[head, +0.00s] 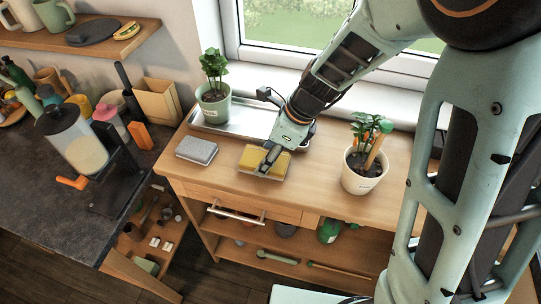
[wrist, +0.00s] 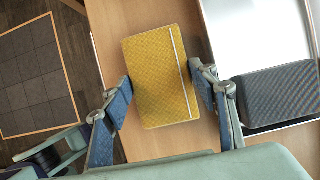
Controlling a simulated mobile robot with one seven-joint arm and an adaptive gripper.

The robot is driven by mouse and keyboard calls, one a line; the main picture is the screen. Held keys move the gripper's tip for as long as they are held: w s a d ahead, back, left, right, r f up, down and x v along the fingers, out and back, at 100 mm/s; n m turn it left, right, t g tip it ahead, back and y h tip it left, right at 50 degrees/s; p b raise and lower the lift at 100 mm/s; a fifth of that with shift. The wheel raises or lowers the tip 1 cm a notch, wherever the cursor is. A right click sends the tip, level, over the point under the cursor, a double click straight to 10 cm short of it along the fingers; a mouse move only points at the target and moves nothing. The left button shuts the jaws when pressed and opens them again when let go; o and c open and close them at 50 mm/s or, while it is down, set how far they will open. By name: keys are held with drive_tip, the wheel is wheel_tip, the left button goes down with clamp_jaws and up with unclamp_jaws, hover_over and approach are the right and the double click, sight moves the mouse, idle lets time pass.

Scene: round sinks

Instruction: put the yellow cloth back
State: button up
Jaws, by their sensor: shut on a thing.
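The yellow cloth (head: 251,156) is a flat, folded rectangle over the wooden counter near its front edge. In the wrist view the cloth (wrist: 155,60) has a thin pale line along its right side. My gripper (head: 267,160) reaches down to it from the upper right. In the wrist view its two fingers (wrist: 160,76) lie on opposite sides of the cloth, shut on it. I cannot tell whether the cloth touches the counter or is just above it. The fingers hide part of it in the head view.
A grey block (head: 197,150) lies left of the cloth. A silver tray (head: 236,122) with a potted plant (head: 213,100) is behind. Another potted plant (head: 362,172) stands to the right. Bare counter (head: 313,185) lies between cloth and right pot.

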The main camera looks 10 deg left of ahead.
drive_tip(key=shift+s, duration=0.1)
drive_tip(key=shift+f, duration=0.1)
drive_tip(key=o, duration=1)
drive_tip(key=shift+r, duration=0.45)
drive_tip(key=p+v, duration=0.1)
drive_tip(key=v, duration=1)
drive_tip(key=shift+d+r, duration=0.15)
drive_tip(key=shift+r, duration=0.05)
